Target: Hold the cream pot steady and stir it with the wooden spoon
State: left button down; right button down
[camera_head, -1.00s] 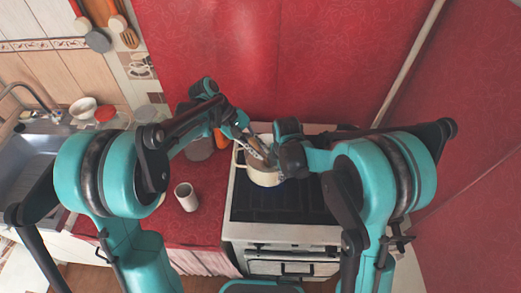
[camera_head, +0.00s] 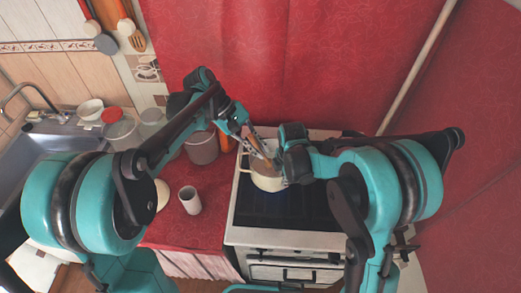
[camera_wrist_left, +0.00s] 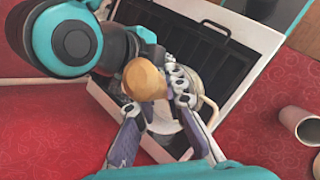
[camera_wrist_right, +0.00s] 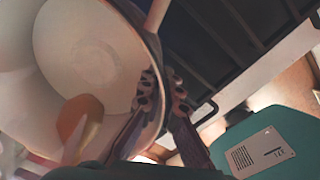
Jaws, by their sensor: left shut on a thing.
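The cream pot (camera_head: 268,182) stands upright on the dark stove top (camera_head: 285,205). My left gripper (camera_head: 246,133) is shut on the wooden spoon (camera_head: 264,152) above the pot. The spoon's rounded wooden end (camera_wrist_left: 145,80) is large in the left wrist view. In the right wrist view, the spoon's other end (camera_wrist_right: 80,118) is inside the pot (camera_wrist_right: 88,50). My right gripper (camera_head: 287,158) is at the pot's side. In its wrist view, its fingers (camera_wrist_right: 161,82) are close together around the pot's edge, so it seems shut there; the exact contact is partly hidden.
A pale cup (camera_head: 190,202) stands on the red counter left of the stove. A grey canister (camera_head: 202,148), an orange item (camera_head: 227,142) and jars (camera_head: 120,128) stand behind it. The sink (camera_head: 40,150) is at far left. Utensils (camera_head: 130,30) hang on the wall.

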aim_at(254, 145)
pick_arm(q)
jog(key=shift+s+a+r, duration=0.2)
jog(key=shift+s+r, duration=0.1)
jog(key=shift+r, duration=0.65)
jog(key=shift+s+a+r, duration=0.25)
jog(key=shift+s+r, duration=0.1)
jog(key=shift+r, duration=0.55)
jog(key=shift+s+a+r, duration=0.2)
jog(key=shift+s+r, duration=0.1)
jog(key=shift+r, duration=0.65)
jog(key=shift+r, duration=2.5)
pick_arm(e)
jog(key=c, duration=1.6)
grip_release()
jog(key=shift+c, duration=0.2)
